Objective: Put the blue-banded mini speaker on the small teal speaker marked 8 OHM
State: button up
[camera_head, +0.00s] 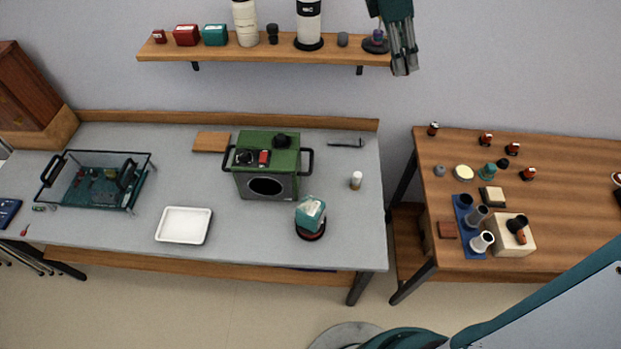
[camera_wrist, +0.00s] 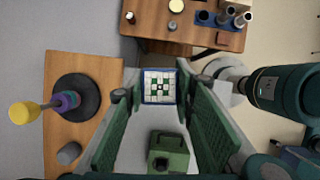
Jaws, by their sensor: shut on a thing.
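My gripper (camera_head: 401,70) hangs at the right end of the wall shelf, its fingers pointing down. In the wrist view my gripper (camera_wrist: 160,90) is shut on a small square thing with a blue edge and a white-and-green patterned face, which looks like the blue-banded mini speaker (camera_wrist: 158,87). The head view does not show it clearly. A small teal box with a pale label (camera_head: 215,35) stands on the shelf beside a red one. A teal block with a pale top (camera_head: 311,213) sits tilted on a round dark-and-red base on the bench. No 8 OHM marking is readable on either.
The shelf (camera_head: 270,50) holds several things, including a disc with a purple spindle (camera_wrist: 70,98) near my gripper. A cluttered wooden table (camera_head: 570,190) is at right.

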jog(key=s+a+n+p, duration=0.2)
jog(key=s+a, duration=1)
jog(key=a, duration=0.2)
jog(key=n+t+p, duration=0.1)
send_over(316, 205)
jog(key=a, duration=0.2)
jog(key=f, duration=0.1)
notch_tip(316, 205, down, 18)
jog(key=shift+s+d, duration=0.2)
jog(key=shift+s, duration=0.15)
jog(key=shift+f, duration=0.15)
jog(key=shift+f+b, duration=0.4)
jog(key=shift+f, duration=2.5)
jog(key=shift+f+b, duration=0.35)
jog(key=shift+f, duration=1.7)
jog(key=shift+f, duration=0.15)
